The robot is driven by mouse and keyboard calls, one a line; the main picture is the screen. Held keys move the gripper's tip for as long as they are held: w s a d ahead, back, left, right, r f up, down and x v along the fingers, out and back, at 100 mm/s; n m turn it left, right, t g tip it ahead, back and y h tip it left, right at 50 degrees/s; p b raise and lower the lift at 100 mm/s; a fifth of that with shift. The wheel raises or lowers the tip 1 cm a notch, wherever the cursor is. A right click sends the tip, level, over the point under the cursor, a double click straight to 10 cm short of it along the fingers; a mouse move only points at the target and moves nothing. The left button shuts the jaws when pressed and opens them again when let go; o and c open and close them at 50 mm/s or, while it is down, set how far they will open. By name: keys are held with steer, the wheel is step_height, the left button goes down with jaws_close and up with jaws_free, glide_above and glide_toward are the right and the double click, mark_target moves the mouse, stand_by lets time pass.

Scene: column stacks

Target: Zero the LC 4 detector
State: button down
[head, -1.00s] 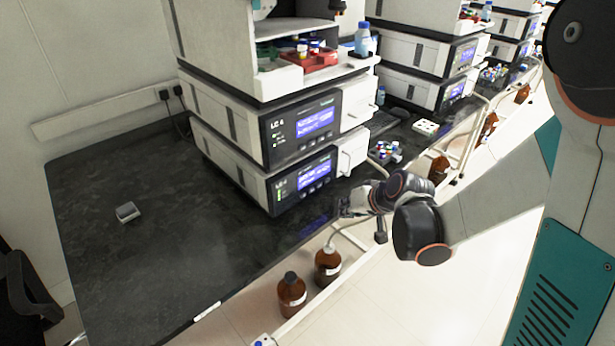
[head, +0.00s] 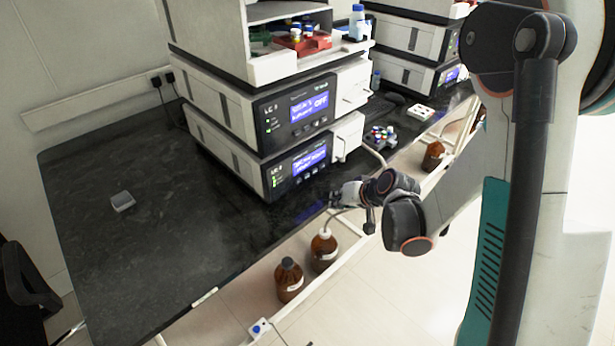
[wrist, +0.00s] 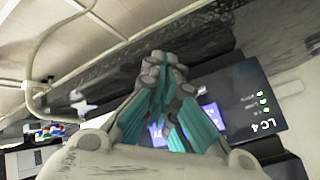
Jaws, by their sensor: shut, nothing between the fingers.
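The upper panel (head: 295,113) has a lit blue screen (head: 309,106) with text that seems to end in "OFF". The lower panel (head: 296,168) also has a lit blue screen (head: 309,160), with small buttons under it; its text is too small to read. My gripper (head: 338,196) is shut and empty, low in front and to the right of the lower panel. In the wrist view, my gripper (wrist: 165,62) partly hides an LC 4 panel (wrist: 258,98) with green lights. I cannot tell any contact.
Brown bottles (head: 289,280) stand below the bench's front edge. A vial rack (head: 380,138) sits right of the stack, and another stack (head: 412,45) stands beyond. A small grey box (head: 122,201) lies on the otherwise clear left bench. A pale rail and tubing run along the front.

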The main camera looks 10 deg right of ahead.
steer(key=shift+w+a, duration=0.8)
steer(key=shift+w, duration=0.3)
steer(key=shift+w+a, duration=0.85)
steer(key=shift+w, duration=0.3)
steer(key=shift+w+a, duration=0.8)
steer(key=shift+w, duration=0.3)
steer(key=shift+w+a, duration=0.1)
steer(key=shift+w+a, duration=0.15)
steer(key=shift+w, duration=0.1)
steer(key=shift+w+a, duration=0.25)
steer(key=shift+w, duration=0.05)
steer(key=shift+s+d, duration=0.5)
steer(key=shift+s, duration=0.15)
steer(key=s+d, duration=0.1)
steer(key=s, duration=0.1)
steer(key=s+d, duration=0.2)
stand_by(0.5)
